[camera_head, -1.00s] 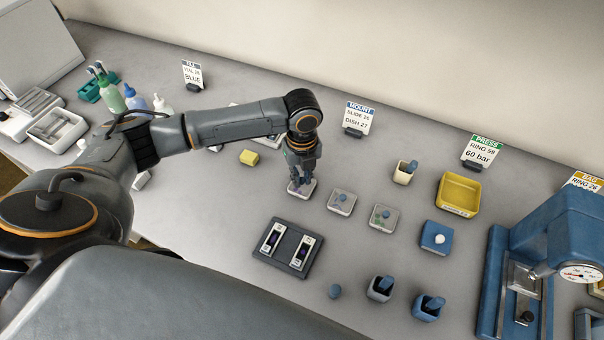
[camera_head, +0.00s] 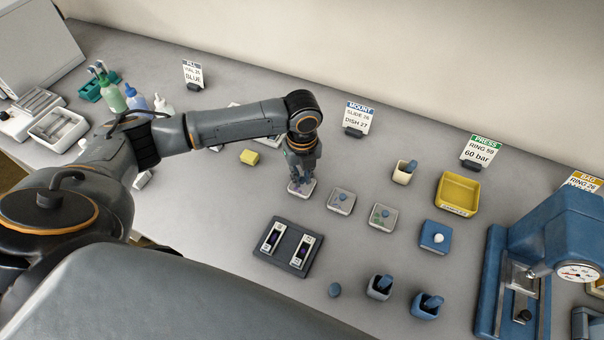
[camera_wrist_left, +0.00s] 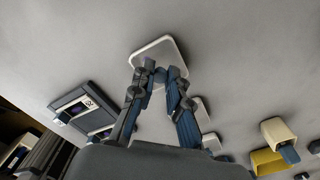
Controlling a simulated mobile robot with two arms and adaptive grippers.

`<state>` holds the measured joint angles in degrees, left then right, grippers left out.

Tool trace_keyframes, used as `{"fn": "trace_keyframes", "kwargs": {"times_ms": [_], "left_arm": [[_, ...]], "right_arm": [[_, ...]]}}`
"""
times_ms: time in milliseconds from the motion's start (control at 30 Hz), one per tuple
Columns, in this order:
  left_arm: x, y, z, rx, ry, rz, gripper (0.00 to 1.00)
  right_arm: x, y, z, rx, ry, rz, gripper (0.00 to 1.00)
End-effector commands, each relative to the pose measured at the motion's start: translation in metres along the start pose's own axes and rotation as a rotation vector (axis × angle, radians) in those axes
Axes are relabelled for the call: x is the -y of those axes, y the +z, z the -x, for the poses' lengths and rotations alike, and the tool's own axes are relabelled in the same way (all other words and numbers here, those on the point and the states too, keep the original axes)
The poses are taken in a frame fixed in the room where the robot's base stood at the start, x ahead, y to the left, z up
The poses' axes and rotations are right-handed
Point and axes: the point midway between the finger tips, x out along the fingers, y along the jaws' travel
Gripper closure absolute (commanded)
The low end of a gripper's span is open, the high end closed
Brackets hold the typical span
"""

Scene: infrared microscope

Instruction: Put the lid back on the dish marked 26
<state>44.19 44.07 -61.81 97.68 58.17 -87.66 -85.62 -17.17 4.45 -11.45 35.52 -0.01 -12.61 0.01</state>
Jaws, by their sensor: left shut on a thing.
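My left gripper (camera_head: 302,172) points down at a small pale square piece (camera_head: 306,193), the leftmost in a row of three. In the left wrist view the fingers (camera_wrist_left: 159,82) are shut at the near part of this pale, rounded square plate (camera_wrist_left: 160,47). The fingers hide what they grip, which looks like the lid's knob. I cannot tell whether the lid rests on a dish or just above it. Two more square dishes, the middle one (camera_head: 334,207) and the right one (camera_head: 376,224), stand to the right. No dish number is readable. My right gripper is out of view.
A dark tray with two slides (camera_head: 286,247) lies in front. A blue block with a white knob (camera_head: 428,244), a yellow bin (camera_head: 458,194), several small cups and a blue press (camera_head: 560,235) stand right. Signs stand along the back.

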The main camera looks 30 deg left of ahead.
Motion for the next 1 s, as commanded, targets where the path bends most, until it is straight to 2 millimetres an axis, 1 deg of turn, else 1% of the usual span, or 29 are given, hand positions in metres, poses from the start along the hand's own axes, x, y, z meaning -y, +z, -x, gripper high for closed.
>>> {"fn": "trace_keyframes", "kwargs": {"times_ms": [200, 633, 667, 700, 767, 800, 1000], "left_arm": [[0.0, -0.0002, -0.0003, 0.0, 0.0, 0.0, 0.96], [0.0, -0.0003, -0.0014, 0.0, 0.0, -0.001, 0.96], [0.0, -0.0003, -0.0014, 0.0, 0.001, -0.001, 0.83], [0.0, -0.0003, -0.0014, 0.0, 0.0, -0.001, 0.75], [0.0, -0.0003, -0.0013, 0.0, 0.0, -0.001, 0.62], [0.0, -0.0003, -0.0013, 0.0, 0.001, -0.001, 0.58], [0.0, -0.0003, -0.0013, 0.0, 0.0, -0.001, 0.58]], "right_arm": [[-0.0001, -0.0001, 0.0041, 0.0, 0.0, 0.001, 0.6], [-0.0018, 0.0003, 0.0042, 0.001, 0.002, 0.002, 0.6], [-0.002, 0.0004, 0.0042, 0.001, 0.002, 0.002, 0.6], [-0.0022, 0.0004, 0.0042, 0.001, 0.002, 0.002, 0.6], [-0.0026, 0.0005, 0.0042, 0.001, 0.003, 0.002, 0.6], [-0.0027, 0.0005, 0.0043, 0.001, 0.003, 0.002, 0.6], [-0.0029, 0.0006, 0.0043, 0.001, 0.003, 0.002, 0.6]]}}
